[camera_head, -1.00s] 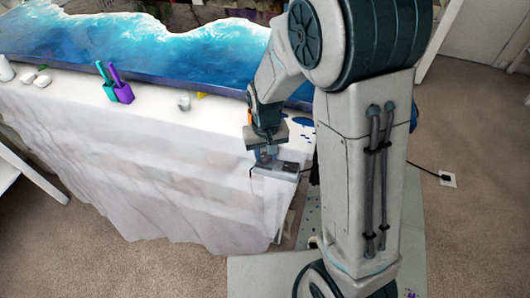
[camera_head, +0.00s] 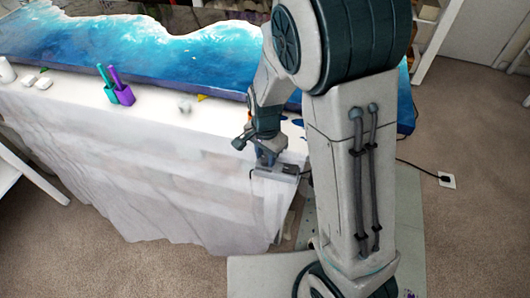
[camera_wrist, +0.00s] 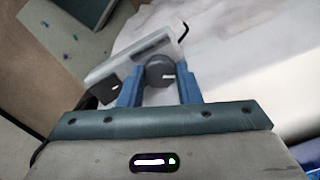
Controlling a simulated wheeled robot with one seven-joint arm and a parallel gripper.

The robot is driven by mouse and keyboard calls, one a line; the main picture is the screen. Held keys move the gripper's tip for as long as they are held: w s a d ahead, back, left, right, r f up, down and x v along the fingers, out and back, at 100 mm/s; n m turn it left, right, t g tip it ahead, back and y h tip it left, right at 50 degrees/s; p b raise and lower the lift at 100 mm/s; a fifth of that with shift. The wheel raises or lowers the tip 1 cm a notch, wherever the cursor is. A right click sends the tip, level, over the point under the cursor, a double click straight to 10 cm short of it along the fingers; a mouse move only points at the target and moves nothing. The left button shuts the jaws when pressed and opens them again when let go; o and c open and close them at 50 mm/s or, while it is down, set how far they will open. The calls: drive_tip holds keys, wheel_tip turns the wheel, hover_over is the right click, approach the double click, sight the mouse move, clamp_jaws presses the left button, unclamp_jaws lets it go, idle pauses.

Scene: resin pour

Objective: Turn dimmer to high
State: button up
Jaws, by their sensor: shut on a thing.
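The dimmer (camera_head: 287,170) is a small grey box at the front right corner of the white-covered table. In the head view my gripper (camera_head: 269,158) is over the dimmer, and the fingers partly hide the knob. I cannot read any setting on the dimmer.
The white-covered table (camera_head: 120,150) carries a blue resin slab (camera_head: 180,50). Teal and purple cups (camera_head: 118,95) with sticks and a small clear cup (camera_head: 184,106) stand along its front edge. A cable runs right to a floor outlet (camera_head: 447,179). Carpet is free at the right.

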sight(266, 158)
drive_tip(key=m+p, duration=0.2)
drive_tip(key=m, duration=0.4)
drive_tip(key=shift+r+p, duration=0.1)
drive_tip(key=shift+p, duration=0.2)
drive_tip(key=shift+w, duration=0.1)
idle(0.3)
drive_tip(key=o, duration=0.7)
wheel_tip(266, 158, up, 14)
idle(0.6)
drive_tip(key=s+d+r+n+t, duration=0.1)
drive_tip(key=s+d+r+n, duration=0.2)
drive_tip(key=s+d+n, duration=0.2)
drive_tip(key=s+d+r+n+t, duration=0.2)
drive_tip(key=s+d+r+n, duration=0.2)
drive_tip(key=s+n, duration=0.5)
drive_tip(key=shift+d+r+n, duration=0.25)
drive_tip(key=shift+d+n, duration=0.25)
drive_tip(key=shift+d, duration=0.55)
